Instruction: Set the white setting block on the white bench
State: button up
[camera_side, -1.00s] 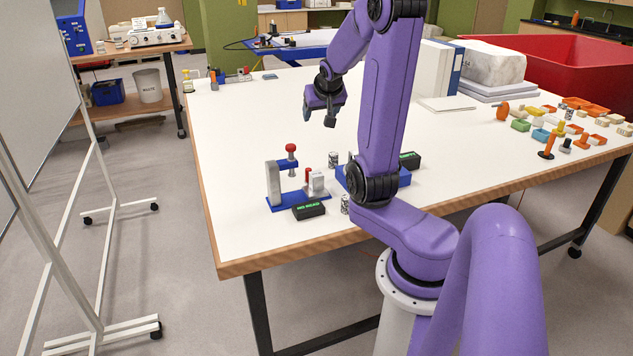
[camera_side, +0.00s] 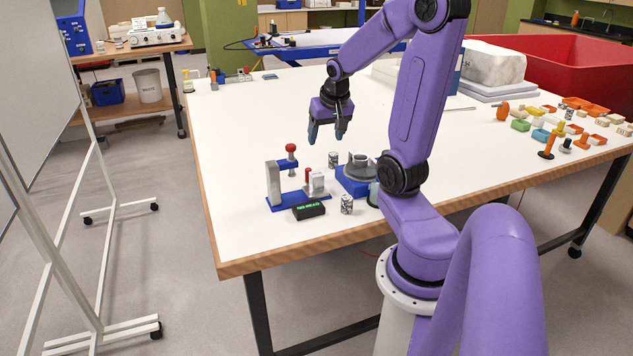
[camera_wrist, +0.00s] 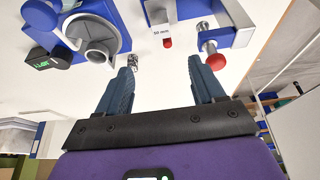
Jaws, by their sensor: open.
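A pale grey-white block (camera_side: 316,183) with a red knob stands at the right end of a blue stand (camera_side: 287,202); it looks like the setting block. In the wrist view the block (camera_wrist: 162,30) is marked "50 mm", with its red knob facing my gripper. The white bench (camera_side: 250,235) lies beneath. My gripper (camera_side: 326,140) is open and empty in the side view, above the bench and behind the stand. In the wrist view its two fingers (camera_wrist: 166,82) are spread apart, short of the block. The block's lower part is not clearly visible.
The stand carries a grey post and red-topped screw (camera_side: 291,150). A black display (camera_side: 308,210) sits in front. A blue-based round grey device (camera_side: 358,172) and small patterned cylinders (camera_side: 346,204) stand to the right. The bench's left area is clear.

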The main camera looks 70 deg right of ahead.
send_near(317, 175)
jog(key=d+f, duration=0.1)
jog(key=f, duration=0.1)
jog(key=shift+w+d+f, duration=0.3)
jog(key=shift+w+f, duration=0.05)
jog(key=shift+f, duration=0.3)
jog(key=shift+w+d+f, duration=0.25)
jog(key=shift+w+f, duration=0.15)
jog(key=shift+f, duration=0.25)
jog(key=shift+w+d+f, duration=0.1)
jog(key=shift+f, duration=0.35)
jog(key=shift+f, duration=0.15)
jog(key=shift+x, duration=2.55)
jog(key=c, duration=1.3)
jog(key=shift+o, duration=0.2)
